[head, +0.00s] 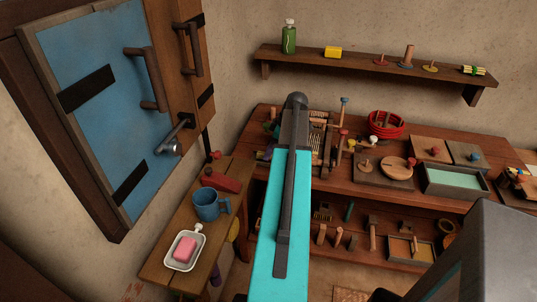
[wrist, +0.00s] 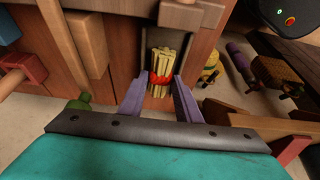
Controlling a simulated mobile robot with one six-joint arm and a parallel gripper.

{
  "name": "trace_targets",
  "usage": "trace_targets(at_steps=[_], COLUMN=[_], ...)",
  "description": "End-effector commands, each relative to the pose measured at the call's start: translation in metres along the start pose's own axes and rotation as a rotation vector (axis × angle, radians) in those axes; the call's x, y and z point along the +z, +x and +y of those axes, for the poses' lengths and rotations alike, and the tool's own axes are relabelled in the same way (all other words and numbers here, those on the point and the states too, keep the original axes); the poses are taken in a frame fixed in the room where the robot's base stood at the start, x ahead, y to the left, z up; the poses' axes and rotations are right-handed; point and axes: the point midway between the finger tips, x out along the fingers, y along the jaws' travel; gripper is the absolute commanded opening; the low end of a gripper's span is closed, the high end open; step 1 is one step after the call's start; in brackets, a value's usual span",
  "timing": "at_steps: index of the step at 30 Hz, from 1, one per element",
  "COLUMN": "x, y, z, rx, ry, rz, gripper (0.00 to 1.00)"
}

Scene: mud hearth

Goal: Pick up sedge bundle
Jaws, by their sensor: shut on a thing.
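A bundle of pale yellow stalks (wrist: 167,66) with a red tie, which looks like the sedge bundle, stands upright in a narrow grey-walled recess in the wrist view. My gripper (wrist: 161,79) has its two purple fingers on either side of the bundle's lower part, shut on it. The bundle's lower end is partly hidden between the fingers. In the head view my arm covers the gripper and the held bundle.
A wooden workbench (head: 345,192) carries boards, a red coil (head: 386,124) and a tray (head: 454,182). A side bench at left holds a blue mug (head: 208,204) and a soap dish (head: 174,264). Wooden walls and blocks stand close around the gripper in the wrist view.

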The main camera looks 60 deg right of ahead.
Motion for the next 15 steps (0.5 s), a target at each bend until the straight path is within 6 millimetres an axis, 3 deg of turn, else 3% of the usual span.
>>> trace_targets(at_steps=[15], x=[-0.009], y=[-0.021], z=[0.001], rx=[0.001], ry=[0.000], rz=[0.000], gripper=[0.09])
